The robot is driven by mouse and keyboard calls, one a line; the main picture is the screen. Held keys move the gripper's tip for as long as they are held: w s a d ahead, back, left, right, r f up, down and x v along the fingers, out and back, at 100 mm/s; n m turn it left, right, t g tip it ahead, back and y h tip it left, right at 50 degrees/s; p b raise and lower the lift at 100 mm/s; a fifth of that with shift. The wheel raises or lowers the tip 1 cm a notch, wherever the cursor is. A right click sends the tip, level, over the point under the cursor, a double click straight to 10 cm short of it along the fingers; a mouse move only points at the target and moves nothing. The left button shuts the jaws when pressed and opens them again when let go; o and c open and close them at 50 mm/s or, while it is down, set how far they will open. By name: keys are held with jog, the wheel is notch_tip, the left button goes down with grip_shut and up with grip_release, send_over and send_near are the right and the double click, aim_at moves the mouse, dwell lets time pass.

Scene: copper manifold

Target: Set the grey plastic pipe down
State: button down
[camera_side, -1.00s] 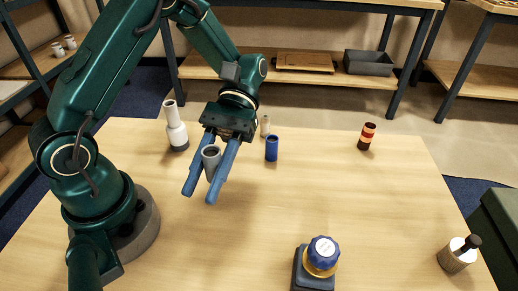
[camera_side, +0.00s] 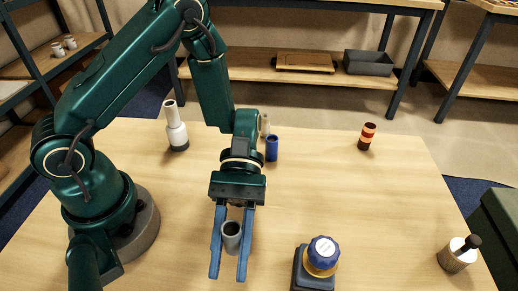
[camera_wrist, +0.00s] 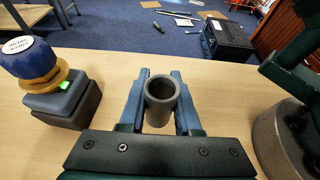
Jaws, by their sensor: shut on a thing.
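The grey plastic pipe (camera_side: 231,238) is a short hollow tube held upright between the two blue fingers of my gripper (camera_side: 231,245). In the wrist view the open top of the pipe (camera_wrist: 161,95) faces the camera, with a finger of my gripper (camera_wrist: 161,100) on each side. My gripper is shut on the pipe over the front left part of the wooden table (camera_side: 370,215). I cannot tell whether the pipe's lower end touches the table.
A blue-capped brass fitting on a dark block (camera_side: 319,262) stands right of my gripper. The table's middle right is clear.

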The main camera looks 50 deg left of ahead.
aim_at(233, 278)
jog(key=shift+d+f, duration=0.1)
jog(key=shift+f, duration=1.95)
jog(key=shift+f, duration=0.15)
jog(key=c, duration=0.6)
grip_release()
